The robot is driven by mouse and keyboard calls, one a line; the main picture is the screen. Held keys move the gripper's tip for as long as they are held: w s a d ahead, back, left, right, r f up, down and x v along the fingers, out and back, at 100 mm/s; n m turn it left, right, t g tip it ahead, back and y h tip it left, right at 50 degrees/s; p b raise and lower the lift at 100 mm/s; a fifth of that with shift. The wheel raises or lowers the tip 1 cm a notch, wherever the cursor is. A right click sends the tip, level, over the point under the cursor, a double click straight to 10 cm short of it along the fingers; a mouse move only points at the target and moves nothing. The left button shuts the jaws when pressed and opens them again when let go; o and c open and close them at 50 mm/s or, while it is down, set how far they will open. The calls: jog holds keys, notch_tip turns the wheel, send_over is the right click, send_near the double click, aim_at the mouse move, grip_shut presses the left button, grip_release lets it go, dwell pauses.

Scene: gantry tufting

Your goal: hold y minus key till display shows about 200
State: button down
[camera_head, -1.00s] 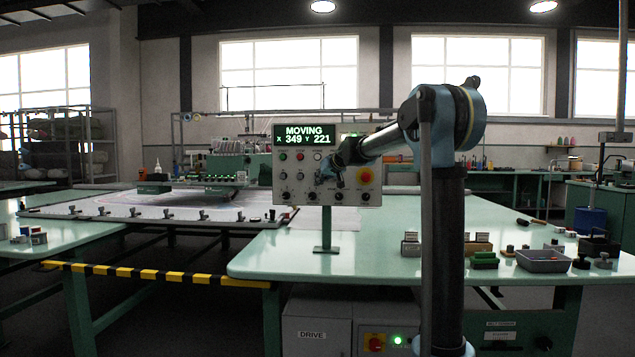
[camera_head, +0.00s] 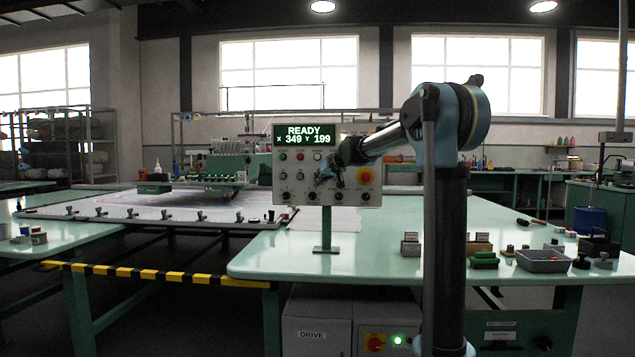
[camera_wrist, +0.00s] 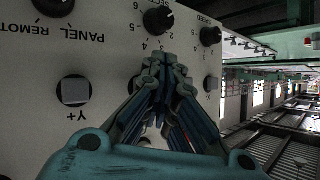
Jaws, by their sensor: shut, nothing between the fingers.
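The control panel (camera_head: 262,190) stands on a post, and its green display (camera_head: 304,135) reads READY, X 349, Y 199. My gripper (camera_head: 322,178) is shut and empty at the panel's face, over the lower middle keys. In the wrist view the panel face (camera_wrist: 105,25) appears upside down, and my closed fingers (camera_wrist: 158,62) converge in front of it. The Y+ key (camera_wrist: 73,92) is clear of the fingers on the left. The Y minus key's label cannot be seen; my fingers cover part of the key area. I cannot tell whether the fingertips touch a key.
Black knobs (camera_wrist: 158,20) line the panel. The green table (camera_head: 400,270) holds small blocks and a grey tray (camera_head: 543,260) at right. A tufting frame (camera_head: 150,213) lies at left.

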jog(key=shift+s, duration=0.5)
jog(key=s, duration=0.5)
jog(key=shift+a, duration=0.1)
dwell(0.3)
dwell(1.6)
jog(key=s+d+f+m+g+h, duration=0.1)
jog(key=s+d+f+g+h, duration=0.1)
jog(key=s+d+f, duration=0.7)
jog(key=s+d+f+m+g+h, duration=0.1)
jog(key=s+d+f+g+h, duration=0.1)
jog(key=s+d+f, duration=0.7)
jog(key=s+d+f+m+g+h, duration=0.2)
jog(key=s+d+f, duration=0.7)
jog(key=s+f, duration=1)
jog(key=s+g+h, duration=0.1)
jog(key=s, duration=1.2)
jog(key=shift+s+g, duration=0.25)
jog(key=shift+g, duration=0.05)
